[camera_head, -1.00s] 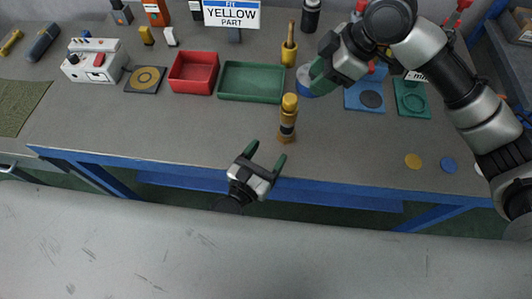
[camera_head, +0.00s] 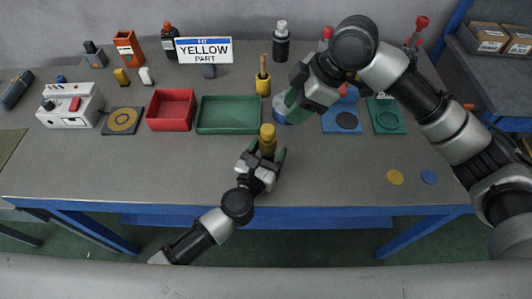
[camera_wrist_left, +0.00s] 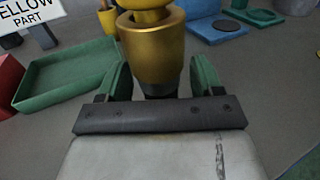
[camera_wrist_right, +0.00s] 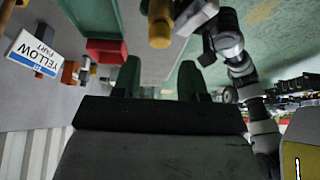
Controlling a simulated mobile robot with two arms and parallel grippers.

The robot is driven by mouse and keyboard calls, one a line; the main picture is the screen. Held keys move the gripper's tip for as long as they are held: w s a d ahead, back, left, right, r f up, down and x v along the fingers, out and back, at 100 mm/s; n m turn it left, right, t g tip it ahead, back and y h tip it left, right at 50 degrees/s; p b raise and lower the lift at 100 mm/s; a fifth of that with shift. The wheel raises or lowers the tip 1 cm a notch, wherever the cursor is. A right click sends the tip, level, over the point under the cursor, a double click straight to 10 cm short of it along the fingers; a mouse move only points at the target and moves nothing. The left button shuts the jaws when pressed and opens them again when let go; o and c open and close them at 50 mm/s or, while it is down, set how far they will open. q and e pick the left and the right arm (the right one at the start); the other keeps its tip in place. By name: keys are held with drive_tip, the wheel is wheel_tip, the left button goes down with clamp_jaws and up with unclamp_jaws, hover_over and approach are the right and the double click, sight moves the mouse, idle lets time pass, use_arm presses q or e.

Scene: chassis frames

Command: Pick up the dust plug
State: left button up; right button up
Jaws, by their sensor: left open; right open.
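A gold cylindrical piece with a rounded yellow top (camera_head: 267,138) stands upright on the table; I cannot tell for sure whether that top is the dust plug. My left gripper (camera_head: 264,163) is low at its near side. In the left wrist view the gold piece (camera_wrist_left: 152,48) stands between the two green fingers (camera_wrist_left: 153,85), with small gaps at the sides, and its dark lower part is partly hidden. My right gripper (camera_head: 292,104) hangs open and empty above the table, beyond the gold piece. The right wrist view also shows the gold piece (camera_wrist_right: 160,27), ahead of its open fingers (camera_wrist_right: 158,80).
A green tray (camera_head: 228,130) and a red bin (camera_head: 171,126) lie left of the gold piece. A blue plate (camera_head: 332,126) and green plate (camera_head: 380,128) lie to the right. A yellow cup (camera_head: 263,86) stands behind. The front of the table is mostly clear.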

sight(268, 128)
use_arm(q)
drive_tip(key=c, duration=1.1)
drive_tip(key=shift+c, duration=0.2)
use_arm(e)
drive_tip(key=o, duration=0.4)
drive_tip(key=shift+a, duration=0.1)
drive_tip(key=a+m+h, duration=0.1)
drive_tip(key=m, duration=0.1)
drive_tip(key=a+r+m+h, duration=0.1)
drive_tip(key=m, duration=0.2)
drive_tip(key=a+r+m, duration=0.1)
drive_tip(key=m, duration=0.2)
drive_tip(key=shift+a+h, duration=0.35)
drive_tip(key=shift+h, duration=0.05)
drive_tip(key=f+m+h, duration=0.1)
drive_tip(key=m, duration=0.1)
drive_tip(key=a+f+m+h, duration=0.1)
drive_tip(key=f+m, duration=0.1)
drive_tip(key=m, duration=0.1)
drive_tip(key=a+f+m+h, duration=0.1)
drive_tip(key=m, duration=0.2)
drive_tip(key=shift+f, duration=0.35)
drive_tip(key=shift+d+f, duration=0.15)
drive_tip(key=shift+f, duration=1.2)
drive_tip(key=shift+d+f, duration=0.1)
drive_tip(key=shift+f, duration=1.2)
